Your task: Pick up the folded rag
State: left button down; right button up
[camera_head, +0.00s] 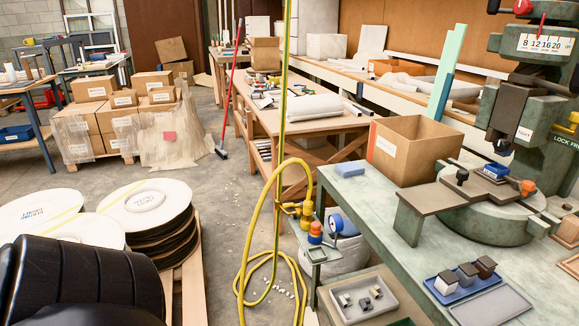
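A small flat light-blue block-like piece (349,169), which looks like the folded rag, lies at the back left corner of the green press bench (350,205). It is in front of and to the left of an open cardboard box, and its top is uncovered. Neither of my grippers shows in the head view, so I cannot see whether they are open or shut.
The open cardboard box (412,150) stands behind the rag. The green fly press (490,205) fills the bench's right side. A blue tray (462,283) holds small blocks. A yellow hose (245,240) stands left of the bench. White-topped round stacks (150,203) are at left.

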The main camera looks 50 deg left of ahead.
aim_at(346, 169)
jog(key=u, duration=1.25)
jog(key=k, duration=0.2)
jog(key=u, duration=0.5)
jog(key=i, duration=0.75)
